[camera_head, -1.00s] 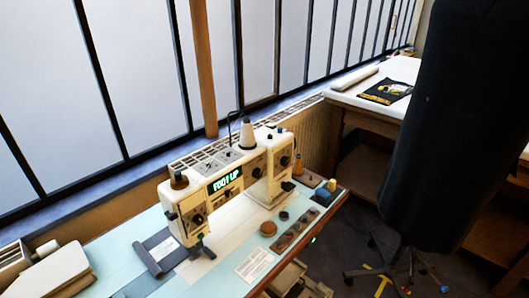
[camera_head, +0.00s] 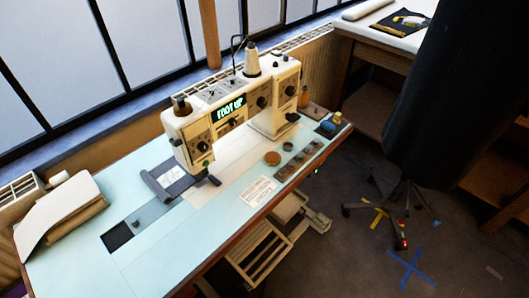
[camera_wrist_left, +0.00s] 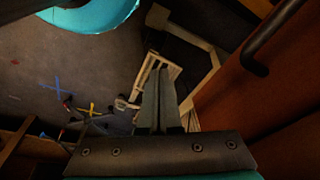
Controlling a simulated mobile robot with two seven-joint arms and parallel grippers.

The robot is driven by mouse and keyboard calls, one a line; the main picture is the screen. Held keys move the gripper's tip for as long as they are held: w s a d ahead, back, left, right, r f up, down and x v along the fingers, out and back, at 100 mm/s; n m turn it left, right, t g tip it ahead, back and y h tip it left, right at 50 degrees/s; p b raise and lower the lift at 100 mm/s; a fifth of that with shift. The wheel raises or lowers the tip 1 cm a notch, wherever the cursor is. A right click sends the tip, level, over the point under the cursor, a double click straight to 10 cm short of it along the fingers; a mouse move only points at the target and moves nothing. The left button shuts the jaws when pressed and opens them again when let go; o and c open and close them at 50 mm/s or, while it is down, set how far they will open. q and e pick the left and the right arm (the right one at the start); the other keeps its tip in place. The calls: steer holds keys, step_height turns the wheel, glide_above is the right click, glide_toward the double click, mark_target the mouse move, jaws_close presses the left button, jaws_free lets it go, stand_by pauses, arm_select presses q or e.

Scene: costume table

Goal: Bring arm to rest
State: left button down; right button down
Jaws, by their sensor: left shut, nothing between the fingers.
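My left gripper (camera_wrist_left: 159,72) shows in the left wrist view, its two grey fingers lying side by side and shut with nothing between them. Below the fingers in that view are the grey floor and a pale slatted frame. The gripper is away from the table top. Neither of my arms shows in the head view, and my right gripper is in no view.
A cream sewing machine (camera_head: 222,108) with a green lit display stands on the pale blue table (camera_head: 90,268). A dark dress form (camera_head: 425,90) on a wheeled stand (camera_head: 400,205) is at right. The floor (camera_head: 340,260) between has tape marks.

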arm_select(q)
steer(key=s+a+f+g, duration=0.1)
steer(key=s+a+f, duration=0.1)
steer(key=s+f, duration=1.1)
steer(key=shift+s+a+f+b, duration=0.3)
steer(key=shift+s+b, duration=0.05)
steer(key=shift+s, duration=0.65)
